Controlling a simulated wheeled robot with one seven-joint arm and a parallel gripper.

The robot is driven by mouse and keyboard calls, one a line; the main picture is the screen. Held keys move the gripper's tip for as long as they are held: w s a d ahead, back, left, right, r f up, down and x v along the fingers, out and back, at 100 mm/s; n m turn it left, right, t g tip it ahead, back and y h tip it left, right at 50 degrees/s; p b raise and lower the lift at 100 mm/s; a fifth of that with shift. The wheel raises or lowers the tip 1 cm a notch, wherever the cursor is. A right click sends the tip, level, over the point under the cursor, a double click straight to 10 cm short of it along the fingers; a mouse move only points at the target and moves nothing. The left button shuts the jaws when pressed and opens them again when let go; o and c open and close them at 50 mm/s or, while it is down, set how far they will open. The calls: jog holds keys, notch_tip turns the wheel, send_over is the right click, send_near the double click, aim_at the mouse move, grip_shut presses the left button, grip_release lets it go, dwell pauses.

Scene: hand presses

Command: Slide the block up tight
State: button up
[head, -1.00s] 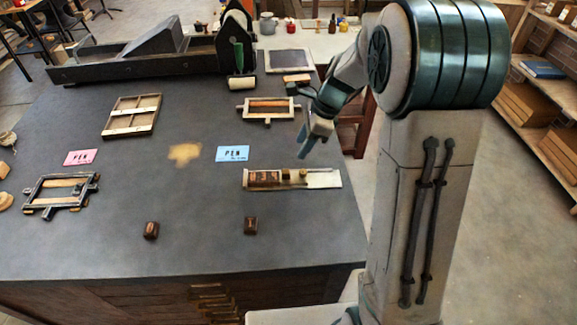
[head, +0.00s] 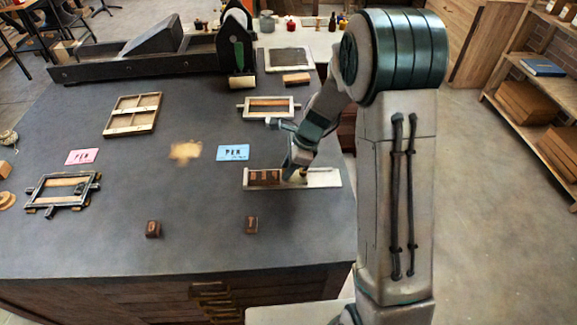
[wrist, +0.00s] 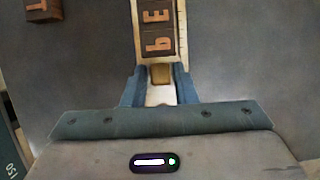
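A narrow pale tray (head: 325,178) lies at the right of the table. Dark letter blocks (head: 263,177) stand in a row in its left part; in the wrist view, letter blocks (wrist: 157,42) with orange letters sit in the tray's channel. A small tan-brown block (wrist: 161,74) sits in the channel close to the nearest letter block, with what looks like a narrow gap. My gripper (head: 292,174) is down at the tray. In the wrist view its blue fingers (wrist: 161,84) stand on either side of the small block, seemingly apart from it. My arm partly hides the block in the head view.
Two loose dark letter blocks lie at the table's front, one left (head: 153,229) and one right (head: 251,224). A blue card (head: 233,153) and a framed piece (head: 268,107) lie behind the tray. Bare table surrounds the tray's front.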

grip_shut()
jog(key=shift+a, duration=0.1)
jog(key=shift+o, duration=2.4)
grip_release()
jog(key=b+v, duration=0.1)
jog(key=v, duration=1.3)
